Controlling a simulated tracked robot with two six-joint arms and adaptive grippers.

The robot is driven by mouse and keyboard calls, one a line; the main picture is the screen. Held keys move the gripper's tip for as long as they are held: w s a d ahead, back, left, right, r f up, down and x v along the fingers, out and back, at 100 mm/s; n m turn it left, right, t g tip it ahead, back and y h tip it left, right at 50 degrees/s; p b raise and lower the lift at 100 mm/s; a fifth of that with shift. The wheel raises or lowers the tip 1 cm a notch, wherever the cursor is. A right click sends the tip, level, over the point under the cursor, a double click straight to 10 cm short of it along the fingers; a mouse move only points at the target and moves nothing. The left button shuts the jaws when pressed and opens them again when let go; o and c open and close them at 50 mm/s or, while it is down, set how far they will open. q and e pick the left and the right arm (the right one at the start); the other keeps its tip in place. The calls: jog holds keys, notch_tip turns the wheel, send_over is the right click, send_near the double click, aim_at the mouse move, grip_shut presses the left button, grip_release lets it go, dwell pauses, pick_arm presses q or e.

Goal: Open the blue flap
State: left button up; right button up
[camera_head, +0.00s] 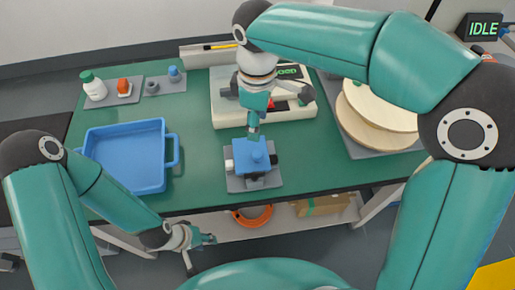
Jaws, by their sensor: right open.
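The blue flap (262,165) is the lid-like top of a small device on a grey plate (263,184) near the table's front edge. It has a round raised knob and looks closed. My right gripper (253,130) points down just behind the flap's rear edge. It is open, but its fingers overlap in this view. I cannot tell whether it touches the flap. My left gripper (199,251) is low in front of the table, away from the flap. Its fingers are spread, with nothing between them.
A blue tray (125,190) stands left on the green table (205,185). A white machine (295,112) is behind the flap. A bottle (94,87) and small parts are at the back left. Round discs (385,105) lie right. An orange coil (251,216) is on the shelf below.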

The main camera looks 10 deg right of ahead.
aim_at(257, 153)
notch_tip(257, 153, down, 12)
jog(key=shift+f, duration=0.1)
dwell(0.4)
grip_shut()
